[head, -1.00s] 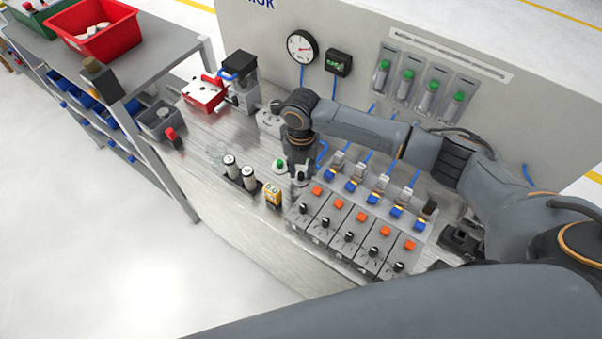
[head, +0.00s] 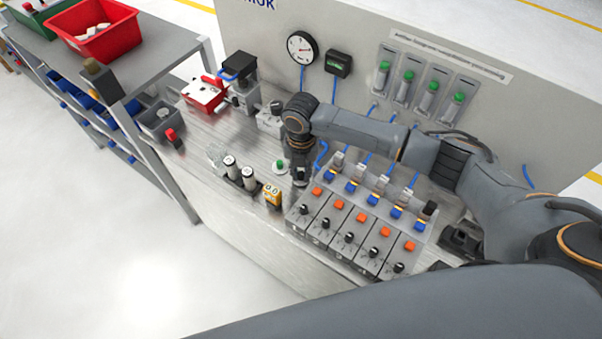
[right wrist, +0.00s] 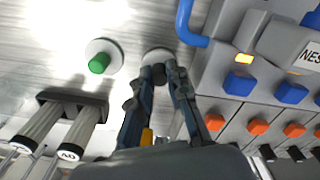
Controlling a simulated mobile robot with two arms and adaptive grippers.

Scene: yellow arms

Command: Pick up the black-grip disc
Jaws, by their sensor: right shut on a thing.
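The black-grip disc is a pale round disc with a dark grip, standing on the metal bench; in the right wrist view the disc (right wrist: 157,56) lies just beyond my fingertips. My right gripper (right wrist: 162,76) is shut on its black grip, one finger on each side. In the head view my right gripper (head: 300,180) points down at the bench and mostly hides the disc. Whether the disc touches the bench cannot be told. A similar disc with a green grip (right wrist: 100,62) stands to its left, apart from the fingers; it also shows in the head view (head: 280,166). My left gripper is not in view.
A row of grey switch boxes with orange buttons (head: 338,204) stands close on the right. A red box (head: 204,94) lies farther back. The panel wall is behind.

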